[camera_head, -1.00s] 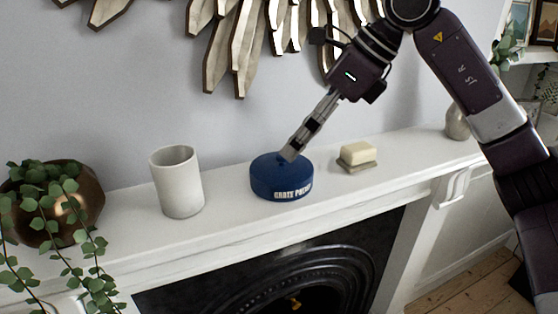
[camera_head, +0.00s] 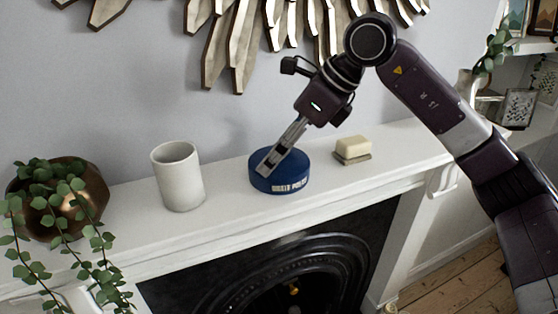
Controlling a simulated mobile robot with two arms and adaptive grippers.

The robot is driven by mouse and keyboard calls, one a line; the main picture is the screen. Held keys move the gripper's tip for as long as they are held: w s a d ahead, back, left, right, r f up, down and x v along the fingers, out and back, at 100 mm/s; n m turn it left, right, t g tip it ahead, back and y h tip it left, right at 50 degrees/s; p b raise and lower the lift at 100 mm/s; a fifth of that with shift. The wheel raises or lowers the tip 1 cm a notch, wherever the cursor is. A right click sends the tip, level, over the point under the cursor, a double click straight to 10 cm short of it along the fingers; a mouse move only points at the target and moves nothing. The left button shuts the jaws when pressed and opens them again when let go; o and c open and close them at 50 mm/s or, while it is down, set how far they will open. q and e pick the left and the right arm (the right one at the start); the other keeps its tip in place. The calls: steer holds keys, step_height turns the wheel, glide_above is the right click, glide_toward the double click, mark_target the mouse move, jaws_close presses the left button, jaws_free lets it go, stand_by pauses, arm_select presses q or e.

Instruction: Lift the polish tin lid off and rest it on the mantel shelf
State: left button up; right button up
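The round blue polish tin (camera_head: 296,180), with white lettering on its front, stands on the white mantel shelf (camera_head: 225,206). Its blue lid (camera_head: 292,160) is on top; the seam between lid and tin cannot be made out. My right gripper (camera_head: 266,170) comes down at a slant from the upper right, with its fingertips over the front left part of the lid. The fingers overlap in this view, so I cannot tell whether they are open or shut, or whether they touch the lid. My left gripper is not in view.
A white cup (camera_head: 179,178) stands left of the tin, and a cream block on a small dish (camera_head: 353,150) stands to its right. A bronze pot (camera_head: 88,190) with a trailing plant is at the far left. Bare shelf lies between these things.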

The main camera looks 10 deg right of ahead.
steer(key=shift+s, duration=0.1)
steer(key=c, duration=0.5)
steer(key=shift+s+f, duration=0.2)
steer(key=shift+s, duration=0.1)
jaws_close()
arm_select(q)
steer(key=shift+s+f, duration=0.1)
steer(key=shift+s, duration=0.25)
arm_select(e)
steer(key=shift+w+f, duration=0.1)
steer(key=shift+w, duration=0.05)
step_height(320, 180, up, 10)
steer(key=shift+w+b, duration=0.15)
steer(key=shift+b, duration=0.8)
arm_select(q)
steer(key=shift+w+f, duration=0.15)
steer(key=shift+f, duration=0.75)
arm_select(e)
steer(key=shift+w+r, duration=0.1)
steer(key=shift+r, duration=0.2)
